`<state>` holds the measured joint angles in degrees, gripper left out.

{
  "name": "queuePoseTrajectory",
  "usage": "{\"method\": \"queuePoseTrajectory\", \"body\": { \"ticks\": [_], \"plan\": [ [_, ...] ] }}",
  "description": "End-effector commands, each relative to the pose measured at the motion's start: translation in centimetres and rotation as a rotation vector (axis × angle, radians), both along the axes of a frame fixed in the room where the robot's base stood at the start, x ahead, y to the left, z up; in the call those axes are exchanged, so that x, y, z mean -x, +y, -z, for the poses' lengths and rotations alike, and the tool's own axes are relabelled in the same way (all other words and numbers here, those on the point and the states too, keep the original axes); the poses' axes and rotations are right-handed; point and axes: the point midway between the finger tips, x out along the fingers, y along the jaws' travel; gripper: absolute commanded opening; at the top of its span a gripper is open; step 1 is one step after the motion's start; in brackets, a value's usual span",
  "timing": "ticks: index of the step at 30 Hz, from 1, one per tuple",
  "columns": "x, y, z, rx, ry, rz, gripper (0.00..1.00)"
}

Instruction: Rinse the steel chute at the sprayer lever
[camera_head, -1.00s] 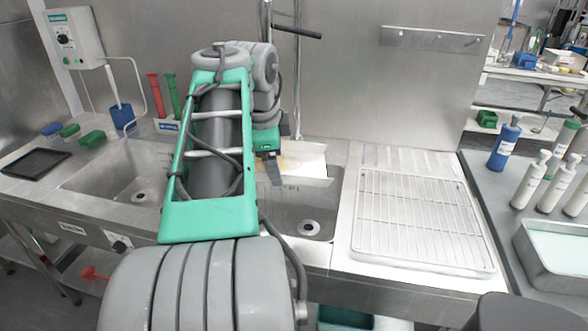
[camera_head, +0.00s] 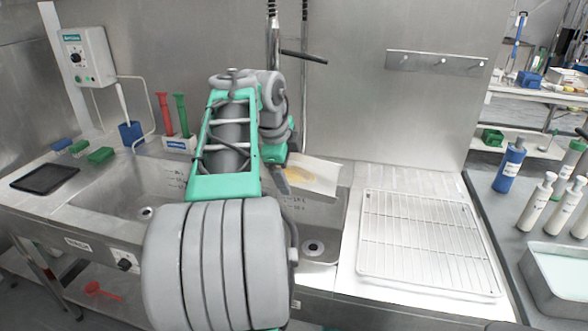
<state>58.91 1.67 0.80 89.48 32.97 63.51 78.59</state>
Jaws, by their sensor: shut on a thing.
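The steel chute (camera_head: 318,174) is a pale, open piece with a yellowish-brown stain on its inside. It is over the back of the right sink basin (camera_head: 328,220), tilted. My gripper (camera_head: 284,182) is at its left end and shut on it; my arm partly hides the grip. The sprayer lever (camera_head: 304,57) is a dark bar on the upright pipe at the back wall, above and behind the chute. A gap shows between chute and lever.
A wire drying rack (camera_head: 430,243) lies on the right drainboard. The left basin (camera_head: 120,195) is empty. Bottles (camera_head: 508,166) stand on the right table.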

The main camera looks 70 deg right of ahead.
Motion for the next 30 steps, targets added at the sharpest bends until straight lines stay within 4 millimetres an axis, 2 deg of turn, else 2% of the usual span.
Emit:
{"method": "queuePoseTrajectory", "body": {
  "ticks": [15,30],
  "plan": [
    [-4.0,-3.9,0.8,0.003,0.0,-0.001,0.25],
    [-4.7,-4.4,1.1,0.003,-0.001,-0.002,0.25]
  ]
}}
